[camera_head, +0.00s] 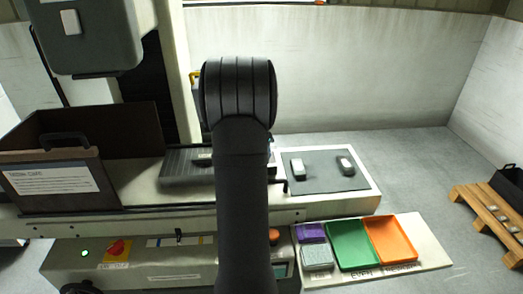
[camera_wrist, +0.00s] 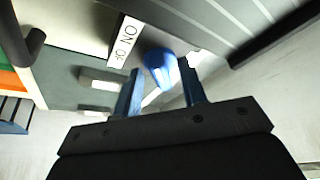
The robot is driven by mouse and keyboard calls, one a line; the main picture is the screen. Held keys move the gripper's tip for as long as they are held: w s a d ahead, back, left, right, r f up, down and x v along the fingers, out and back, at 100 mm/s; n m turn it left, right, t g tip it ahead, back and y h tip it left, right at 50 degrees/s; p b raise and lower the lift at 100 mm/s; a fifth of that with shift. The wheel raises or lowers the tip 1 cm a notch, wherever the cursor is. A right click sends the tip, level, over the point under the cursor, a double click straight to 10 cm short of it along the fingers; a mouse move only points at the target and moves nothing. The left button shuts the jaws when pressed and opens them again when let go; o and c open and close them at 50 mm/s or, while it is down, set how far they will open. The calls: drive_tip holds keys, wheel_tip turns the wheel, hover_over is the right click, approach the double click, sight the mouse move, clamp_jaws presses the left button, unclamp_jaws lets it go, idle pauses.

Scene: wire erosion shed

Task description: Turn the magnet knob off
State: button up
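In the wrist view a rounded blue knob (camera_wrist: 158,70) sits beside a white label (camera_wrist: 125,42) reading ON and OFF, next to the striped dark magnetic chuck (camera_wrist: 215,20). My gripper (camera_wrist: 161,78) has its two blue fingers apart, one on each side of the knob, with the tips close to it. I cannot tell whether they touch it. In the head view the chuck (camera_head: 178,172) shows left of my arm. My arm hides the knob and my gripper there.
Right of the chuck a grey mat (camera_head: 325,182) carries two small light blocks. Purple, green (camera_head: 349,245) and orange (camera_head: 391,238) trays lie in front. A brown open-topped bin (camera_head: 120,130) stands left. A red rotary switch (camera_head: 117,247) is on the front panel.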

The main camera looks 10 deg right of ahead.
clamp_jaws()
drive_tip(key=shift+n, duration=0.3)
drive_tip(key=n, duration=0.1)
drive_tip(key=n+y, duration=0.1)
drive_tip(key=n, duration=0.1)
drive_tip(key=shift+s+d+t, duration=0.2)
drive_tip(key=shift+d+t, duration=0.05)
drive_tip(key=shift+t, duration=0.15)
drive_tip(key=n+y, duration=0.1)
drive_tip(key=n, duration=0.1)
drive_tip(key=n+y, duration=0.1)
drive_tip(key=n, duration=0.1)
drive_tip(key=shift+s+d+n, duration=0.1)
drive_tip(key=shift+d+n, duration=0.25)
drive_tip(key=shift+n, duration=0.05)
drive_tip(key=n, duration=0.1)
drive_tip(key=n+y, duration=0.1)
drive_tip(key=n, duration=0.2)
drive_tip(key=shift+d+n+y, duration=0.3)
drive_tip(key=shift+y, duration=0.1)
drive_tip(key=n, duration=0.1)
drive_tip(key=n+y, duration=0.1)
drive_tip(key=n, duration=0.2)
drive_tip(key=shift+w+d+n+g, duration=0.25)
drive_tip(key=shift+n+g, duration=0.15)
drive_tip(key=shift+y, duration=0.3)
